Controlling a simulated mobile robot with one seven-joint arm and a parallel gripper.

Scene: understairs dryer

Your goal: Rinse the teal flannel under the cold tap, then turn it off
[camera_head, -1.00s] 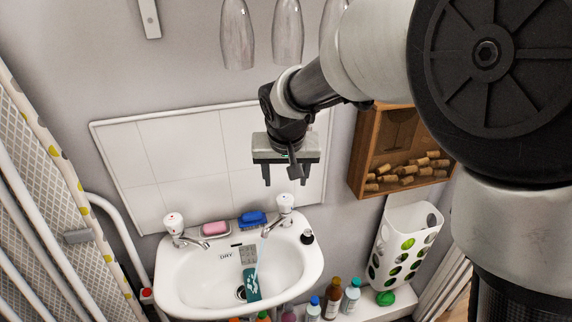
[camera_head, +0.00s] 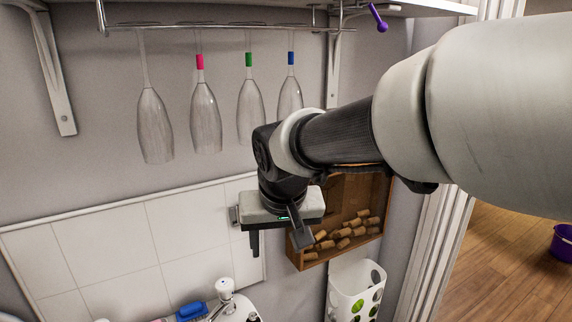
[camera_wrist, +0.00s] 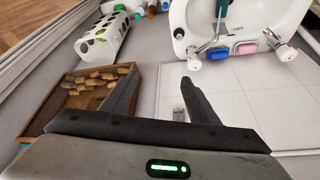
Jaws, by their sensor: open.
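The teal flannel (camera_wrist: 222,28) shows only in part in the wrist view, in the white basin (camera_wrist: 178,14); the head view now leaves it out of frame. A white-topped tap (camera_head: 225,289) beside the blue item is at the bottom of the head view, and also left of that item in the wrist view (camera_wrist: 193,60). The other tap (camera_wrist: 285,52) has a red mark. My gripper (camera_head: 277,245) is open and empty, above and apart from the taps, in front of the wall tiles. I cannot tell from these frames whether water runs now.
Upside-down glasses (camera_head: 205,118) hang from a rack above my gripper. A wooden box of corks (camera_head: 345,225) is on the wall just right of it. A white holder (camera_head: 355,290) is below the box. The blue item (camera_head: 191,311) lies on the basin's back edge.

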